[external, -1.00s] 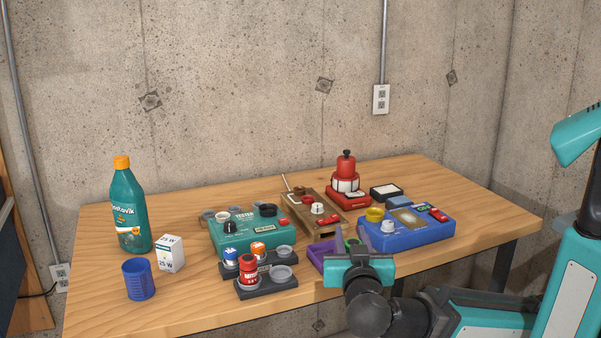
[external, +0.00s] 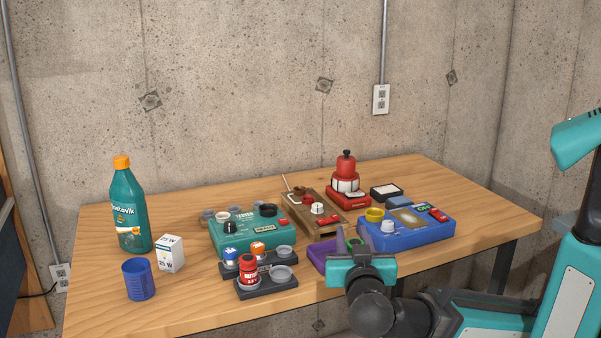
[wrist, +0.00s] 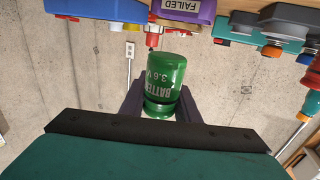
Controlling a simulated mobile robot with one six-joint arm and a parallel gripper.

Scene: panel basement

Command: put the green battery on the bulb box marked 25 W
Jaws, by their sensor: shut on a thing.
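The green battery (wrist: 166,82), marked BATTERY 3.6 V, is between the two dark fingers of my gripper (wrist: 160,100) in the wrist view, which shows the scene upside down. My gripper is shut on it. In the external view my gripper (external: 352,242) is at the front of the table by the purple tray, and only a bit of green shows between the fingers. The bulb box (external: 170,254), white with 25 W on it, stands upright at the left of the table, well apart from my gripper. Its top is bare.
A blue cup (external: 139,280) and a teal bottle (external: 130,215) stand beside the box. Between box and gripper are a dark battery holder (external: 262,288) and a teal tester (external: 245,236). The purple tray (external: 318,255), labelled FAILED, and a blue device (external: 420,232) are close to my gripper.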

